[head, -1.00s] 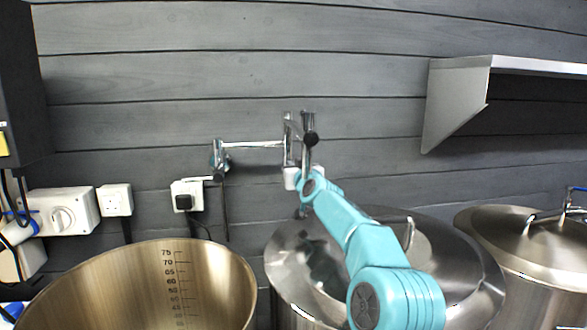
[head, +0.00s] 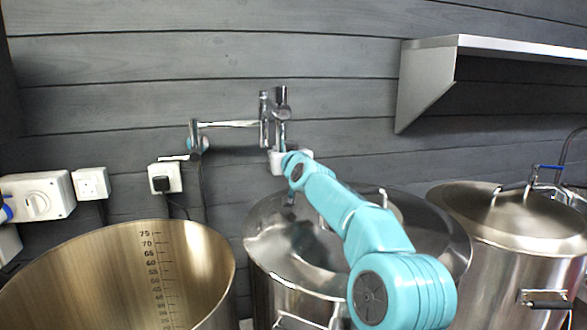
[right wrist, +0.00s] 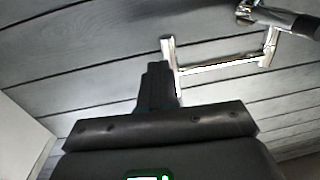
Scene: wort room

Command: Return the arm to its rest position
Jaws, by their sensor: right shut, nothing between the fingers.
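My right arm (head: 345,215) is teal and reaches from the lower right over the middle kettle (head: 455,240) toward the grey plank wall. Its far end, with a white part (head: 305,157), overlaps the lower end of a chrome jointed wall pipe (head: 230,124); I cannot tell if they touch. My right gripper (right wrist: 158,70) shows black in the right wrist view, fingers together and empty, pointing at the wall. The chrome pipe (right wrist: 215,67) appears beside and beyond its fingertips. In the head view I cannot clearly make out the fingers. My left gripper is out of view.
A steel pot with a volume scale (head: 110,260) stands at left. A lidded kettle (head: 505,250) stands at right. A metal shelf (head: 425,90) juts from the wall at upper right. Sockets (head: 164,178) and a switch box (head: 40,196) are at left.

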